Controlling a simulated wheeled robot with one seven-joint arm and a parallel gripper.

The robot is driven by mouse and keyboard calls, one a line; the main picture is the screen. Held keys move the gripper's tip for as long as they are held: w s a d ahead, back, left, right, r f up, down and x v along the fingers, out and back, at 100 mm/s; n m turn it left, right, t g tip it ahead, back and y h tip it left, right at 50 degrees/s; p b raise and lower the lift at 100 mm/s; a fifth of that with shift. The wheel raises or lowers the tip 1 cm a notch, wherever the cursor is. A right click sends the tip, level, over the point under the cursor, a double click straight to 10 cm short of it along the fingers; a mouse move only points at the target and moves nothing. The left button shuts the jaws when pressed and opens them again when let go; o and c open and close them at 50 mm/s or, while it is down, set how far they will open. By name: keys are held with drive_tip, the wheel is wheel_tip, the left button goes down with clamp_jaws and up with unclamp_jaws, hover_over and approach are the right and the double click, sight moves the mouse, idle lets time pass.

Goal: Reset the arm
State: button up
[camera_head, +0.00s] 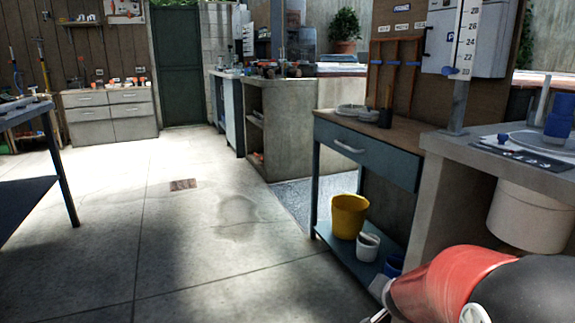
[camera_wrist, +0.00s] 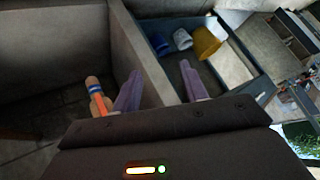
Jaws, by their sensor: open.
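My gripper (camera_wrist: 160,68) is open in the wrist view, with its two purple-grey fingers spread apart. No object shows between the fingers. An item with a tan rounded end and orange and blue bands (camera_wrist: 97,100) shows beside the left finger; I cannot tell whether it touches the finger. In the head view my red and black arm reaches in at the lower right. The gripper's fingers cannot be made out there.
A workbench (camera_head: 368,150) has a lower shelf with a yellow bucket (camera_head: 349,216) and white pot (camera_head: 368,246). The concrete counter (camera_head: 468,190) is near my arm. A blue table (camera_head: 62,170) stands left. The middle floor is clear.

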drive_tip(key=s+a+r+n+y+p, duration=0.2)
drive_tip(key=s+a+r+n+y, duration=0.25)
drive_tip(key=s+a+r, duration=0.45)
drive_tip(key=s+r+n+g+h+p, duration=0.1)
drive_tip(key=s+r+n+g+h, duration=0.1)
drive_tip(key=s, duration=1.3)
wheel_tip(320, 180, up, 3)
drive_tip(key=shift+s+f+n+g, duration=0.25)
drive_tip(key=shift+n+g, duration=0.25)
drive_tip(key=shift+n, duration=0.55)
drive_tip(key=shift+d, duration=0.1)
